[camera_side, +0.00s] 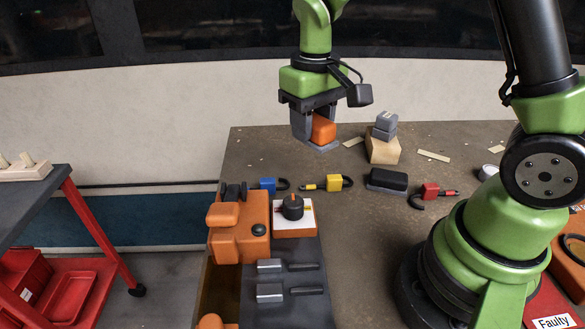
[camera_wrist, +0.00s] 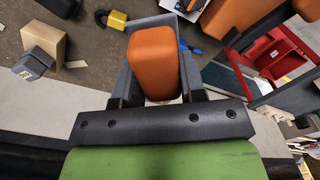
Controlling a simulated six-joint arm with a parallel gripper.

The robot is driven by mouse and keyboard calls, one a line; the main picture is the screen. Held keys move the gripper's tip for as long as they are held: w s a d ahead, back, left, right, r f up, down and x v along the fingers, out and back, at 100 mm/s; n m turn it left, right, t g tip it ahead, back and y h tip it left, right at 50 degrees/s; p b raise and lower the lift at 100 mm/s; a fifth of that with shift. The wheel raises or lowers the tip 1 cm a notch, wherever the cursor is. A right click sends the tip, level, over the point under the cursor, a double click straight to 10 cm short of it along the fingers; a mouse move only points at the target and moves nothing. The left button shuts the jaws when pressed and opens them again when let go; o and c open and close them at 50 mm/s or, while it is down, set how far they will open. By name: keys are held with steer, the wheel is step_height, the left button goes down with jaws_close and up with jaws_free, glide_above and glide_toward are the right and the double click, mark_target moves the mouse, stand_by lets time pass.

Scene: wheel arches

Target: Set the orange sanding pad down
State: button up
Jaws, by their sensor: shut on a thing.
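The orange sanding pad (camera_side: 323,127) is held upright between the fingers of my gripper (camera_side: 314,126) near the back edge of the table, left of the wooden block. A flat grey plate shows at its lower end. I cannot tell whether the base touches the table (camera_side: 345,215).
A wooden block (camera_side: 383,150) with a grey block on top stands right of my gripper. An orange machine (camera_side: 238,226) stands at the left edge.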

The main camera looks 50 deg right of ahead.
steer(key=w+d+f+m, duration=0.3)
steer(key=w+d+m, duration=0.35)
steer(key=m, duration=1.05)
steer(key=w+d+f+m, duration=0.2)
steer(key=w+d+m, duration=0.5)
steer(key=m, duration=1)
steer(key=f, duration=0.3)
steer(key=w+f, duration=0.1)
steer(key=f, duration=0.2)
steer(key=a+f, duration=0.1)
steer(key=f, duration=0.2)
steer(key=shift+w+f, duration=0.25)
steer(key=shift+f, duration=0.15)
steer(key=shift+s+f, duration=0.1)
steer(key=shift+f, duration=0.5)
steer(key=o, duration=1.1)
